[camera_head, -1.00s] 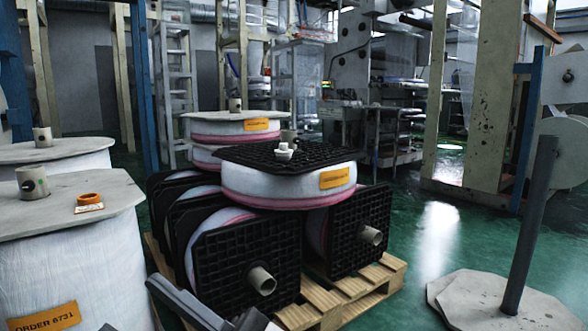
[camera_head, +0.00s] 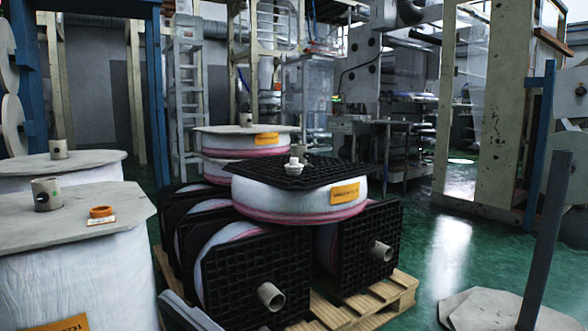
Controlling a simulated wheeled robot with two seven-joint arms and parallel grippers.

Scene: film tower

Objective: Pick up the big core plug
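A white stepped plug (camera_head: 292,164), which looks like the big core plug, sits on the black grid board (camera_head: 318,175) on top of the front wrapped roll (camera_head: 285,200). It stands just in front of the grey core end (camera_head: 298,150) that pokes up there. I cannot tell its exact size, or whether it is one piece or two stacked. A grey bar at the bottom edge, left of centre, looks like part of my arm. No fingertips of either gripper show.
The rolls stand on a wooden pallet (camera_head: 378,305), with more rolls on their sides between black boards (camera_head: 240,285). A dark post (camera_head: 545,240) rises at right. Green floor (camera_head: 455,245) is clear between.

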